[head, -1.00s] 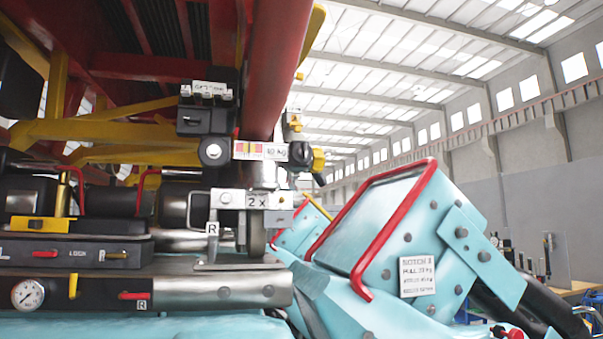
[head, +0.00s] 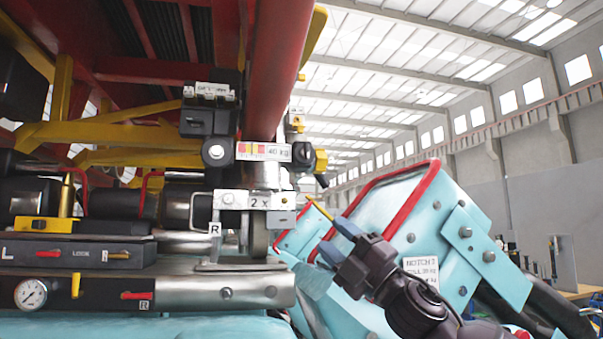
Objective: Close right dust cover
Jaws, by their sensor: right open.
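No part carries a readable dust cover label, so I cannot tell for certain which one is the right dust cover. A large light-blue panel (head: 449,213) with a red tubular handle (head: 411,207) along its edge stands tilted at the right. My right gripper (head: 338,240) is in front of this panel's left part. Its two blue-tipped fingers are apart with nothing between them, pointing up and left. It hides part of the panel, the lower end of the handle and part of a white label (head: 421,267). My left gripper is not in view.
At the left is a machine bench with a gauge (head: 31,293), small red levers (head: 136,296) and a metal bracket (head: 228,203) beside an R tag. A thick red beam (head: 282,65) hangs above. Dark tubes (head: 540,300) lie at the lower right.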

